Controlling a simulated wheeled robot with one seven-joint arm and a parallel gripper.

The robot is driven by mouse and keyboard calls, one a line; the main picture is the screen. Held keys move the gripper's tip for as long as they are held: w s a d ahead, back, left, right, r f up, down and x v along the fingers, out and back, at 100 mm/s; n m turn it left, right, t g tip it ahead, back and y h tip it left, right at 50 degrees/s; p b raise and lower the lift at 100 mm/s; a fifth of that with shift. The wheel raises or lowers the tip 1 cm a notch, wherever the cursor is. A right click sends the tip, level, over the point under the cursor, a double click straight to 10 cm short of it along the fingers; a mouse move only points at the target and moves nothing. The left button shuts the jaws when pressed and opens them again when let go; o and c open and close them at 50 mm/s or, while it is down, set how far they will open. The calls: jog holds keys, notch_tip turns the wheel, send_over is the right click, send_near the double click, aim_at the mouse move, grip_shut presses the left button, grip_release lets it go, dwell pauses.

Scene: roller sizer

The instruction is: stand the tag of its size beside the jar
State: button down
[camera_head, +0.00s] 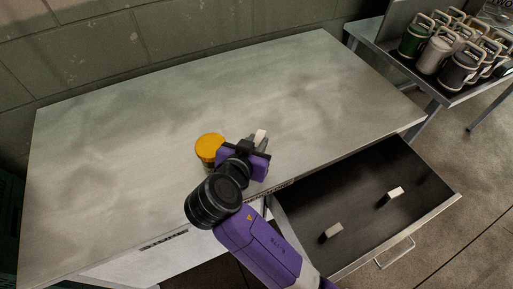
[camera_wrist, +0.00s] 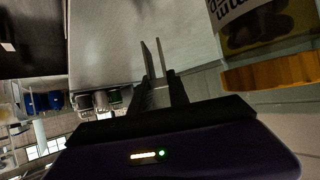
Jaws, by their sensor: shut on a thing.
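The jar (camera_head: 210,147) has a yellow-orange lid and stands on the worktop near its front edge. In the wrist view the jar (camera_wrist: 270,25) shows at upper right, with a printed label whose wording is cut off. My gripper (camera_head: 261,141) is just right of the jar, apart from it. It is shut on a small white tag (camera_head: 260,135), whose top shows between the fingers. Whether the tag touches the worktop I cannot tell. In the wrist view my gripper's fingers (camera_wrist: 152,50) are close together, and the tag is hard to make out there.
An open drawer (camera_head: 300,195) below the worktop holds two more pale tags, one nearer (camera_head: 333,232) and one farther right (camera_head: 396,193). The worktop (camera_head: 130,130) is otherwise clear. A block wall stands behind.

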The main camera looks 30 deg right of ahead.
jog(key=shift+f, duration=1.45)
jog(key=shift+f, duration=0.15)
jog(key=c, duration=1.3)
grip_release()
jog(key=shift+o, duration=0.2)
jog(key=shift+r, duration=0.2)
jog(key=b+v, duration=0.1)
jog(key=v, duration=1.1)
